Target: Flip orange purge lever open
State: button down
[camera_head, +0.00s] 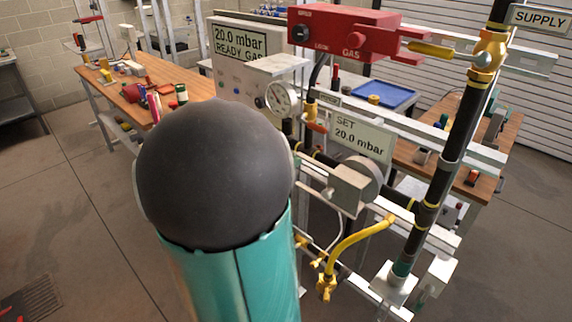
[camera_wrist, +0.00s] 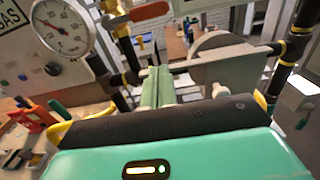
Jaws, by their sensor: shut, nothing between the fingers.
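The orange purge lever (camera_head: 316,127) sits on a small brass valve below the round gauge (camera_head: 281,98), in the upper middle of the head view. In the wrist view the lever (camera_wrist: 143,13) lies at the top, sticking out to the right of its brass valve (camera_wrist: 115,24) and roughly level. My gripper (camera_wrist: 156,82) shows in the wrist view as two pale green fingers, shut together and empty. In the picture the fingertips lie below the lever, with a visible gap between them. In the head view my arm's dark joint hides the gripper.
A grey regulator (camera_head: 353,186) and black pipes stand right of the lever. A yellow hose (camera_head: 358,238) hangs below. A red gas box (camera_head: 345,32) with a yellow-handled valve is above. A workbench (camera_head: 140,88) with tools stands at left; open floor lies in front of it.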

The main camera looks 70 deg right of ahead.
aim_at(311, 124)
jog(key=s+d+r, duration=0.1)
jog(key=d, duration=0.1)
jog(key=s+d+r, duration=0.1)
jog(key=d, duration=0.1)
jog(key=s+d+r, duration=0.1)
jog(key=d, duration=0.1)
jog(key=shift+r, duration=0.4)
jog(key=shift+w+d, duration=0.1)
jog(key=shift+d, duration=0.05)
jog(key=shift+w+r, duration=0.1)
jog(key=shift+s, duration=0.2)
